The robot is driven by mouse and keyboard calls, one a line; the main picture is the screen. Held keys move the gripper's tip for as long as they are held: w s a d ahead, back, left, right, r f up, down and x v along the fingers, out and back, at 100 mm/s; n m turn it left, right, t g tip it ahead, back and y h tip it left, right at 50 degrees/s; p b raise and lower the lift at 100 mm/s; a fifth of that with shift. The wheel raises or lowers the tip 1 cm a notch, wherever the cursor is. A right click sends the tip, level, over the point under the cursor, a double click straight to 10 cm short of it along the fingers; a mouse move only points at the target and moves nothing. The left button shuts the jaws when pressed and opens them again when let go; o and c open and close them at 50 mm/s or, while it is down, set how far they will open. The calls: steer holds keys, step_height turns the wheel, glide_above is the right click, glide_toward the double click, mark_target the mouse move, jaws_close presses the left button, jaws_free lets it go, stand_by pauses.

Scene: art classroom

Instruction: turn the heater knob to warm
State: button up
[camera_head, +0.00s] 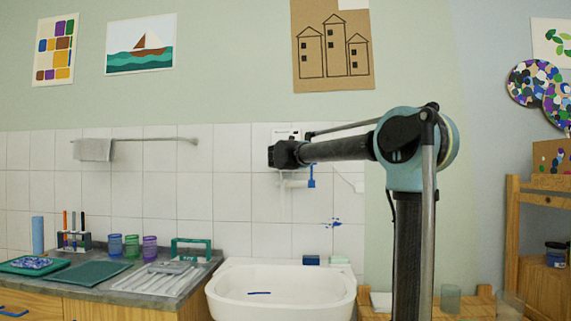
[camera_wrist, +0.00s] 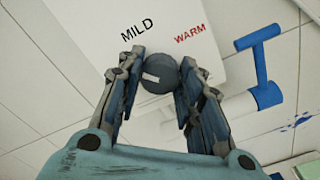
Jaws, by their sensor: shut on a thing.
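The heater knob (camera_wrist: 166,82) is a dark grey disc with a short white mark, seen in the wrist view below the heater's printed labels. The mark lies on the knob's left half and points left in the picture, at neither MILD nor WARM. The white heater (camera_wrist: 85,35) carries black MILD above the knob and red WARM to its upper right. My gripper (camera_wrist: 161,66) is shut on the knob, one finger on each side. In the head view my gripper (camera_head: 272,156) is at the heater (camera_head: 284,134), hiding the knob and much of the heater.
A blue lever (camera_wrist: 258,60) sits just right of the heater; it also shows below my gripper in the head view (camera_head: 311,178). A white sink (camera_head: 281,299) stands below. A counter (camera_head: 125,284) with cups and trays is at left, a towel rail (camera_head: 150,139) above it.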

steer(key=m, duration=0.4)
steer(key=shift+d+f+m, duration=0.1)
steer(key=shift+m, duration=0.3)
steer(key=m, duration=0.5)
steer(key=shift+f, duration=0.1)
steer(key=m, duration=0.5)
steer(key=shift+m, duration=2.6)
steer(key=o, duration=1.1)
steer(key=shift+c, duration=0.2)
steer(key=s, duration=1.1)
steer(key=shift+s+a, duration=0.25)
steer(key=shift+s, duration=0.15)
